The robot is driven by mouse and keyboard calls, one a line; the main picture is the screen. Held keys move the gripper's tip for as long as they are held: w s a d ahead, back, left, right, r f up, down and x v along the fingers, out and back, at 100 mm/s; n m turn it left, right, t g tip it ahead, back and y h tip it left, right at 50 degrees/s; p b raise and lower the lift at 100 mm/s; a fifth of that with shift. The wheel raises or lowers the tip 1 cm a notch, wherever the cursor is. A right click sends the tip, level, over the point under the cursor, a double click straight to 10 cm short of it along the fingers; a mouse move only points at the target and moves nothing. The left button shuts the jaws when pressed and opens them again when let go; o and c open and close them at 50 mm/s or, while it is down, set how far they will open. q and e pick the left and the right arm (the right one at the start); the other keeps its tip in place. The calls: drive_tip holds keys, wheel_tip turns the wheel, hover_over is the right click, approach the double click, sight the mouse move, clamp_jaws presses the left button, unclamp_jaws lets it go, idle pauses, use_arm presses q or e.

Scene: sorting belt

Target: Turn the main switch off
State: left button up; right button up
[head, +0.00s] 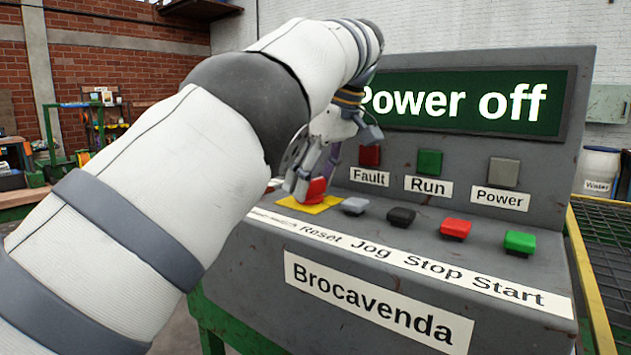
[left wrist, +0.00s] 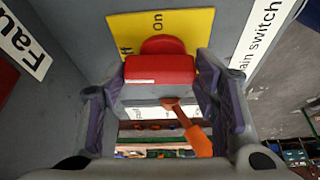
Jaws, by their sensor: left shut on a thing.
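The main switch is a red handle (head: 316,189) on a yellow plate (head: 318,207) at the left of the grey control panel. My left gripper (head: 308,185) reaches down over it from behind my arm. In the left wrist view, the red handle (left wrist: 160,70) sits between the fingers of my left gripper (left wrist: 160,82), which is shut on it. The plate (left wrist: 190,22) shows "On" and part of another word. The label "Main switch" (left wrist: 262,30) is partly cut off. The panel's display (head: 475,100) reads "Power off". My right gripper is out of view.
Grey, black, red and green buttons (head: 455,228) line the panel to the right of the switch. Fault, Run and Power lamps (head: 430,162) stand above them. My left arm covers the panel's left side. A yellow-edged mesh surface (head: 610,230) is at the right.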

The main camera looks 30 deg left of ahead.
use_arm(q)
drive_tip(key=shift+n, duration=0.6)
drive_tip(key=o, duration=1.2)
drive_tip(key=shift+c, duration=0.2)
